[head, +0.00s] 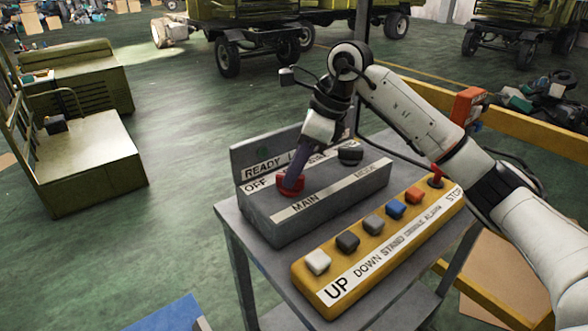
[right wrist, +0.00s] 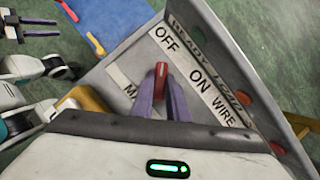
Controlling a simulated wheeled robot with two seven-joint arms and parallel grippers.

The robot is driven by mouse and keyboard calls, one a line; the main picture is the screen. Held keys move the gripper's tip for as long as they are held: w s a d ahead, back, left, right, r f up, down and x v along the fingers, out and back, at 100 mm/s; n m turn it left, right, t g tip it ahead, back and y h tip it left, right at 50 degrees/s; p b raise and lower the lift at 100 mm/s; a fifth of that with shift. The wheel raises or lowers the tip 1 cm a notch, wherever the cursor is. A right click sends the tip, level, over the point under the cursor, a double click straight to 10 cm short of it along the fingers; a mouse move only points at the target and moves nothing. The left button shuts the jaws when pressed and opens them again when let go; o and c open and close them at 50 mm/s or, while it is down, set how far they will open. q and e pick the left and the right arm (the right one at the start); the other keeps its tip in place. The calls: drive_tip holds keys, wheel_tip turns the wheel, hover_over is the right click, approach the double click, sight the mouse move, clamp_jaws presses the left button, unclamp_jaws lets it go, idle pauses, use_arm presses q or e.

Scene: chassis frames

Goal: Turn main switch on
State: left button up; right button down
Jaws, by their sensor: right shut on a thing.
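The main switch is a red knob (head: 291,184) on the grey control box (head: 318,207), above the MAIN label and near the OFF label. My right gripper (head: 293,176) reaches down to it. In the right wrist view, the purple fingers of my right gripper (right wrist: 161,95) are shut on the red knob (right wrist: 161,72). Its bar points up in that picture, towards the OFF label (right wrist: 166,42); the ON label (right wrist: 198,77) is to its right. My left gripper (right wrist: 40,30) shows at the upper left of the wrist view, its fingers apart and empty.
A black knob (head: 350,155) sits further right on the same box. In front is a yellow pendant (head: 378,245) with several buttons and a red stop button (head: 436,182). Both rest on a grey stand (head: 268,305). A yellow rail (head: 545,125) runs behind my right arm. Green floor lies left.

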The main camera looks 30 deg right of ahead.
drive_tip(key=m, duration=0.2)
drive_tip(key=m+t+h, duration=0.1)
drive_tip(key=m, duration=0.1)
drive_tip(key=shift+a+m+h, duration=0.15)
drive_tip(key=shift+m+h, duration=0.15)
drive_tip(key=m, duration=0.2)
drive_tip(key=m+h+b, duration=0.1)
drive_tip(key=m, duration=0.1)
drive_tip(key=shift+s+a+t+h, duration=0.1)
drive_tip(key=shift+a+t+h, duration=0.05)
drive_tip(key=shift+t+h, duration=0.15)
drive_tip(key=m+h, duration=0.1)
drive_tip(key=m, duration=0.1)
drive_tip(key=m+h+b, duration=0.1)
drive_tip(key=m, duration=0.2)
drive_tip(key=shift+a+r+m, duration=0.1)
drive_tip(key=shift+a+m, duration=0.1)
drive_tip(key=shift+m, duration=0.1)
drive_tip(key=shift+m+g+h, duration=0.4)
drive_tip(key=shift+m+h, duration=0.2)
drive_tip(key=shift+m, duration=0.9)
drive_tip(key=c, duration=1.7)
unclamp_jaws()
